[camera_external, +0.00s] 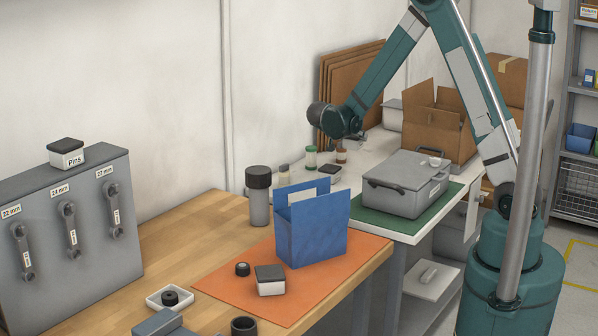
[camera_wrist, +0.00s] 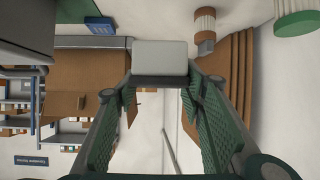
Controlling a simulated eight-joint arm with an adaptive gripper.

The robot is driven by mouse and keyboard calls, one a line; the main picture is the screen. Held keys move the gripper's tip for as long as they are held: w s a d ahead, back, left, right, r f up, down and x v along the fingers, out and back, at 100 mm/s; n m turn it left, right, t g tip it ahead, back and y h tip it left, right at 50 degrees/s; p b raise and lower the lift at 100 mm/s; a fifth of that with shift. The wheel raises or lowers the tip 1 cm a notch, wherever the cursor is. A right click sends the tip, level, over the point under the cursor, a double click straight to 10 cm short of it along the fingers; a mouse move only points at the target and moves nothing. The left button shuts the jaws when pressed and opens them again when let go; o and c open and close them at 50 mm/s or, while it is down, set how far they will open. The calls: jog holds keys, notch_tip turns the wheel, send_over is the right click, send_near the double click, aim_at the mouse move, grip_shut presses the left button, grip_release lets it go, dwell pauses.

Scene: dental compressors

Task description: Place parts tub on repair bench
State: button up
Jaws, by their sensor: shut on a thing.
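In the wrist view a pale tub with a dark edge (camera_wrist: 160,57) sits between the fingertips of my gripper (camera_wrist: 160,84), which is shut on it. In the external view my wrist is above the far white bench (camera_external: 408,232); my fingers and the held tub are not clear there. A similar white tub with a dark lid (camera_external: 270,280) stands on the orange mat (camera_external: 222,283) of the near wooden bench (camera_external: 190,222). Another tub, labelled Pins (camera_external: 67,153), stands on the grey wrench cabinet (camera_external: 75,230). I cannot tell which bench is the repair bench.
A blue open holder (camera_external: 312,236) stands on the orange mat, with a dark-lidded canister (camera_external: 258,196) behind. A grey case (camera_external: 408,184) fills much of the green mat (camera_external: 440,212). Small jars (camera_external: 311,158), a cardboard box (camera_external: 440,130) and leaning cardboard sheets (camera_external: 350,80) stand near my wrist.

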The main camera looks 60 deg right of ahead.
jog(key=w+a+r+n+t+y, duration=0.1)
jog(key=w+a+n+t, duration=0.35)
jog(key=a, duration=1.05)
jog(key=w+a+r+n+t+y, duration=0.15)
jog(key=w+a, duration=0.55)
jog(key=a, duration=0.9)
jog(key=w+a+n+t+y, duration=0.25)
jog(key=w+a, duration=0.35)
jog(key=a, duration=0.9)
notch_tip(320, 180, up, 4)
jog(key=n+t+y+p, duration=0.1)
jog(key=n+t+y, duration=0.2)
jog(key=n+y, duration=0.5)
send_over(152, 256)
jog(key=shift+f+n+h, duration=0.15)
jog(key=shift+n+h, duration=0.1)
jog(key=shift+h, duration=0.25)
jog(key=shift+d, duration=0.1)
jog(key=shift+f, duration=0.1)
jog(key=shift+f+b, duration=0.55)
jog(key=shift+f, duration=2.5)
jog(key=shift+f, duration=0.1)
jog(key=shift+f+b, duration=0.4)
jog(key=shift+f, duration=1.35)
